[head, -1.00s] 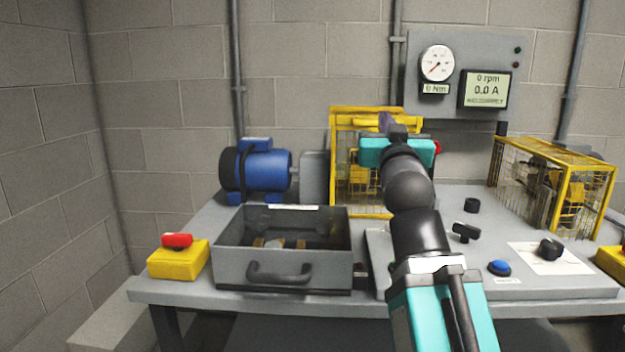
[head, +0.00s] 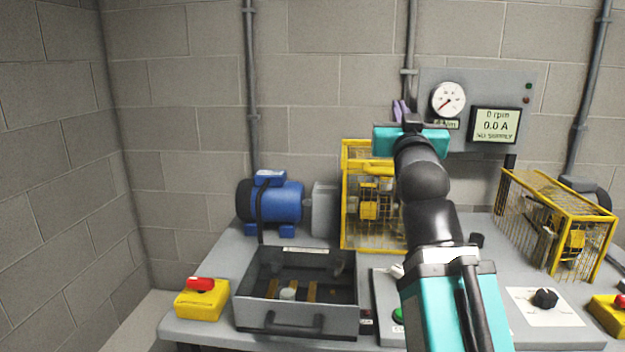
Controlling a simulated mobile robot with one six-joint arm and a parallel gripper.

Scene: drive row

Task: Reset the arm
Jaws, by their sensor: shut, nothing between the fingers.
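My gripper (head: 402,112) is up in front of the back wall, at the end of my teal and black arm. It points away from me, and its purple-grey fingers are together with nothing seen between them.
A grey open box (head: 345,317) with a handle sits at the bench front. A blue motor (head: 272,203) stands behind it, and the yellow guard (head: 348,210) stands right of that. A red-topped yellow stop box (head: 201,303) is at left; the panel (head: 432,82) reads 0 rpm.

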